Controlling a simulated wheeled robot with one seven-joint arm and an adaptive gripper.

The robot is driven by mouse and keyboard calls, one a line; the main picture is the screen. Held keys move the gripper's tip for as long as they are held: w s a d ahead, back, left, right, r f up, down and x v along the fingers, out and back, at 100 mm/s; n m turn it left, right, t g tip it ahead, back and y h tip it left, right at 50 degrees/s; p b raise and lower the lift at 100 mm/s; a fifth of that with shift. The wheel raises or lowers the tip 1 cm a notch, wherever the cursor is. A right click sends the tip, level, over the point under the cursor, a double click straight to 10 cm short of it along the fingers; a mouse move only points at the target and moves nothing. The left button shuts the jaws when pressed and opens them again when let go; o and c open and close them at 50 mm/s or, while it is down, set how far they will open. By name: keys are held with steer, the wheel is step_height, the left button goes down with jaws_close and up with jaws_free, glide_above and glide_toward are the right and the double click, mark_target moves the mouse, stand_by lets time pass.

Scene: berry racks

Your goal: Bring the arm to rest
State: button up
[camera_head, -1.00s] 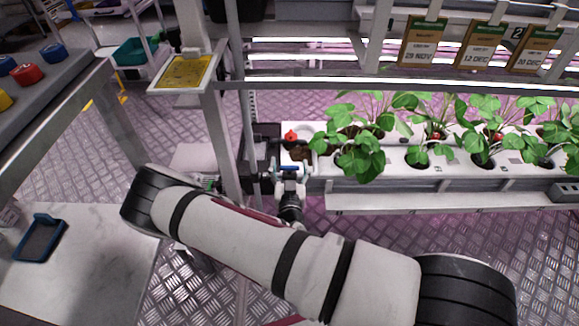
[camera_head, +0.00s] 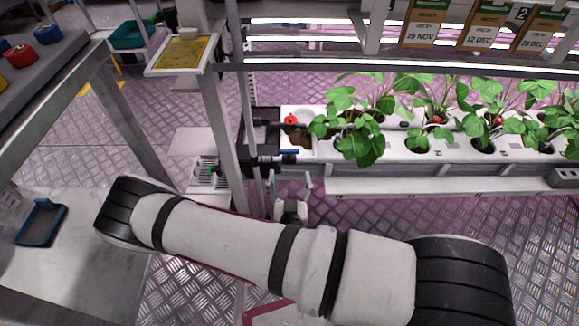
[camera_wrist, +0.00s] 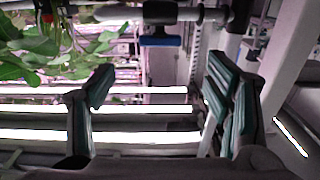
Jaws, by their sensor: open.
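My gripper (camera_head: 292,189) is open and empty, in front of the rack near its upright post. In the wrist view my gripper (camera_wrist: 160,105) shows its two teal-padded fingers spread wide, with nothing between them. A blue-handled valve (camera_head: 288,153) sits on the rack's end just beyond the fingertips and apart from them. The blue handle also shows in the wrist view (camera_wrist: 160,41). My arm stretches across the lower part of the head view.
A white growing channel (camera_head: 400,150) with leafy berry plants (camera_head: 360,140) runs to the right. A metal post (camera_head: 222,130) stands left of my gripper. A blue-rimmed tray (camera_head: 42,222) lies on the left table (camera_head: 90,260). Patterned floor shows below the rack.

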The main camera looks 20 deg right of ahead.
steer(key=shift+s+a, duration=0.15)
steer(key=shift+s, duration=0.35)
steer(key=shift+w, duration=0.1)
